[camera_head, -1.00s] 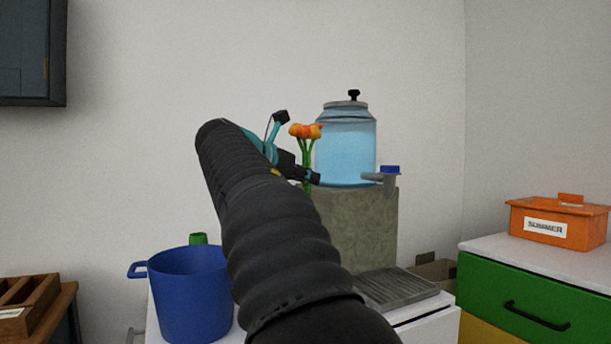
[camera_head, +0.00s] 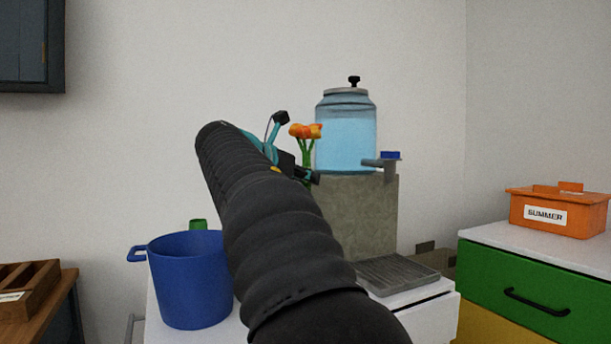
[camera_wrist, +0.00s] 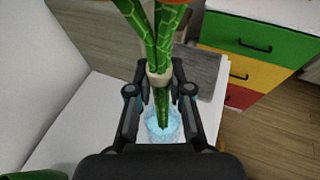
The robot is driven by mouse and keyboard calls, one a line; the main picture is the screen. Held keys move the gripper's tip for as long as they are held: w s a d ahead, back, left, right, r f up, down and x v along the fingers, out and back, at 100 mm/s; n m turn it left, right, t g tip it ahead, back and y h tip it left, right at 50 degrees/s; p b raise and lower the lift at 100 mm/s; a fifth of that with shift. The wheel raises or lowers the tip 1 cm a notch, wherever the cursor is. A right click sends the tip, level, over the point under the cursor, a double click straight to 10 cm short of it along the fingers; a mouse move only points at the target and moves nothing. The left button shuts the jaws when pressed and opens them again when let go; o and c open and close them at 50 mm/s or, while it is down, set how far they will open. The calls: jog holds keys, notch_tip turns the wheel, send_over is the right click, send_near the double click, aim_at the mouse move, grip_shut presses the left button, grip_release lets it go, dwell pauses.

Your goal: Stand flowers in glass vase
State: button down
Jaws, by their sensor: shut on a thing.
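The flowers have orange heads (camera_head: 305,131) and green stems, which show large in the wrist view (camera_wrist: 165,35). My gripper (camera_wrist: 158,90) is shut on the stems near a cream band and holds the flowers upright. The pale blue clear glass vase (camera_wrist: 177,128) is below the gripper in the wrist view. The stems' lower ends overlap the vase mouth; how deep they reach inside is hard to tell. In the head view my gripper (camera_head: 308,176) is partly hidden by my arm, and the vase is not visible.
A drinks dispenser (camera_head: 346,140) on a stone block (camera_head: 360,215) stands just beyond the flowers. A coloured drawer unit (camera_head: 530,290) bears an orange box (camera_head: 558,212) at right.

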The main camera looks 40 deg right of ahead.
jog(key=shift+f+b, duration=1.2)
jog(key=shift+f, duration=1.15)
jog(key=c, duration=1)
grip_release()
jog(key=shift+a, duration=0.1)
jog(key=v, duration=1.1)
jog(key=shift+a, duration=0.4)
jog(key=shift+s, duration=0.15)
